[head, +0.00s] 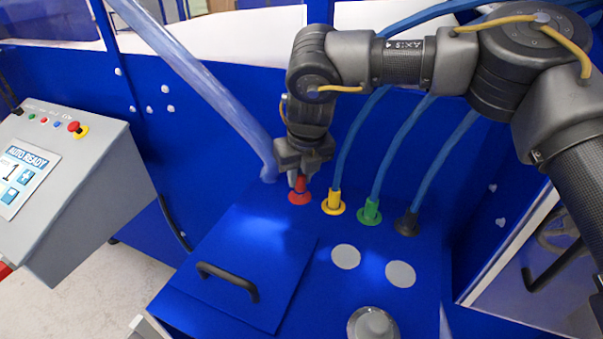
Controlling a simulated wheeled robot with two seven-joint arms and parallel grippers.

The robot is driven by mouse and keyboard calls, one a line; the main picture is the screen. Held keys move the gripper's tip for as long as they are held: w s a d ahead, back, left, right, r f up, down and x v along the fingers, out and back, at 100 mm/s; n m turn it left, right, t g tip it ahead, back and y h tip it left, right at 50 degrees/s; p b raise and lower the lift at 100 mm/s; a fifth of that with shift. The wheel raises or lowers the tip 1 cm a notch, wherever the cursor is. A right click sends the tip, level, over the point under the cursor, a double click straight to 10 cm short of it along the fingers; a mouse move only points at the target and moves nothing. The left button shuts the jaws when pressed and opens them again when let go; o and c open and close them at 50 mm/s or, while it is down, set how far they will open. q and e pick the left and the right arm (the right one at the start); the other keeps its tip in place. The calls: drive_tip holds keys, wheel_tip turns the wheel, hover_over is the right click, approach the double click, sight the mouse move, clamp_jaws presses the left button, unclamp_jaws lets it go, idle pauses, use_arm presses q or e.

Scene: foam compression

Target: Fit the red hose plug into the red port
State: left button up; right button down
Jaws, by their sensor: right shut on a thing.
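My right gripper (299,176) points down at the left end of the row of ports and is shut on the red hose plug (302,185). The plug is upright, directly over the red port (297,199), a round red collar on the blue panel. The plug's lower end meets the collar in this view; I cannot tell how deep it sits. The gripper hides the plug's upper part, and no hose from it shows clearly. My left gripper is not in view.
Yellow (333,203), green (369,212) and black (407,223) ports with blue hoses stand close to the right. A thick pale-blue pipe (205,85) comes down just left of the gripper. A black handle (228,281) sits on the panel in front. A grey control console (75,180) stands at left.

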drive_tip(key=shift+s+b+x, duration=0.2)
drive_tip(key=shift+b+x, duration=0.4)
drive_tip(key=shift+x, duration=0.3)
drive_tip(key=c, duration=1.2)
unclamp_jaws()
drive_tip(key=shift+d+f, duration=0.1)
drive_tip(key=shift+o, duration=0.2)
drive_tip(key=shift+s+r, duration=0.1)
drive_tip(key=shift+r, duration=0.35)
drive_tip(key=a+b+v, duration=0.1)
drive_tip(key=b+v, duration=0.2)
drive_tip(key=v, duration=0.7)
drive_tip(key=shift+d, duration=0.55)
drive_tip(key=shift+s+d+f, duration=0.1)
